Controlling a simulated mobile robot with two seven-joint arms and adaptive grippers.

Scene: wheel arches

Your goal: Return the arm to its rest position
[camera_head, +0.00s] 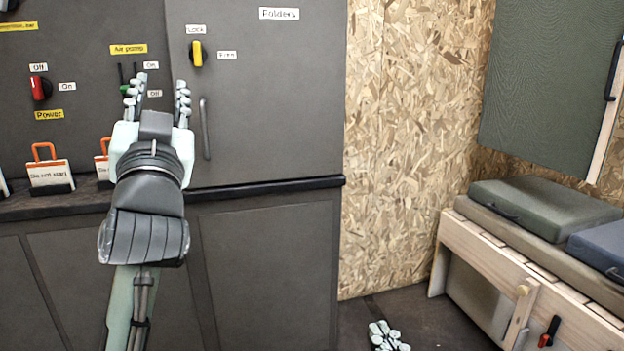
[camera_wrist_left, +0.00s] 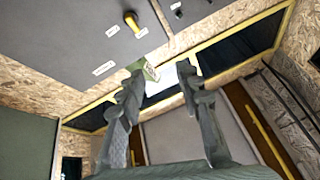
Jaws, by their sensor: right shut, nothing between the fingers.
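My left gripper (camera_head: 160,86) is raised in front of the dark grey cabinet (camera_head: 270,120). Its two fingers point up and stand apart with nothing seen held between them. In the left wrist view the same gripper (camera_wrist_left: 160,80) also shows spread fingers, with the cabinet face beyond at the upper left. My right gripper (camera_head: 388,336) shows only as pale fingers at the bottom edge of the head view, low over the floor; it is shut and empty. The rest of the right arm is out of view.
A yellow lock knob (camera_head: 197,54), a cabinet handle (camera_head: 205,128) and a red power knob (camera_head: 41,88) are near the left gripper. An orange-handled tag (camera_head: 50,172) stands on the ledge. A wooden bench (camera_head: 520,270) with cushions is at right. Floor between is clear.

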